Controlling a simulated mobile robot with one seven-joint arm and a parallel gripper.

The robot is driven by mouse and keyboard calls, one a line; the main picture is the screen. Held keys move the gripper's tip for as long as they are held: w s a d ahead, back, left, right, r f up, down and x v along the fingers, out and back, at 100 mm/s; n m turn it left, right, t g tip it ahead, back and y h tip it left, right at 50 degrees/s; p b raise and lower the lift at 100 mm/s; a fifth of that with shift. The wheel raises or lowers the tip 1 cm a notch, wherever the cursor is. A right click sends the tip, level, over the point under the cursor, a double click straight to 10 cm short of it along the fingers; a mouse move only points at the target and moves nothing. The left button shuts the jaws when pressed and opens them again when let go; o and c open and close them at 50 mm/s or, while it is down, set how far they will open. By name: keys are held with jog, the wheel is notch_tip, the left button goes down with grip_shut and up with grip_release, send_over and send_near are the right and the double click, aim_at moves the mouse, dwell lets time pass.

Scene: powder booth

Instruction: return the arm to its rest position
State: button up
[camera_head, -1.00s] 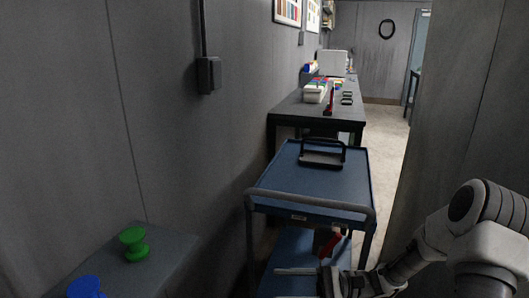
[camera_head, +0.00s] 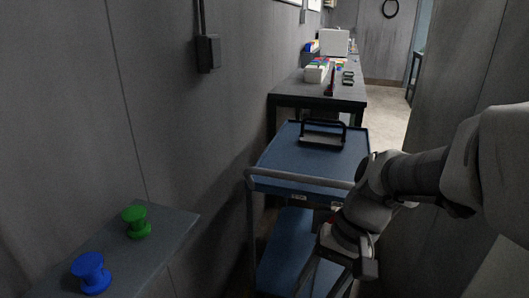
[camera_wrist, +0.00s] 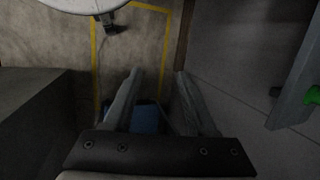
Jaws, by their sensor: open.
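My arm reaches in from the right of the head view, bent downward at the wrist. My gripper (camera_head: 322,285) hangs in front of the right side of the blue cart, its fingers pointing down. In the wrist view my gripper (camera_wrist: 158,74) shows two fingers spread apart with nothing held between them. Floor and a small blue patch, which I cannot identify, show beyond the fingers.
A blue cart (camera_head: 290,185) with a black-handled tray (camera_head: 322,140) stands ahead. A grey shelf (camera_head: 165,255) at left holds a green spool (camera_head: 137,222) and a blue spool (camera_head: 91,273). A dark table (camera_head: 300,98) stands behind; walls flank both sides.

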jog(key=s+d+r+n+t+h, duration=0.3)
jog(key=s+d+r+t+h, duration=0.1)
jog(key=d+r+t, duration=0.1)
notch_tip(320, 180, up, 2)
jog(key=shift+r+t, duration=0.15)
jog(key=shift+t, duration=0.75)
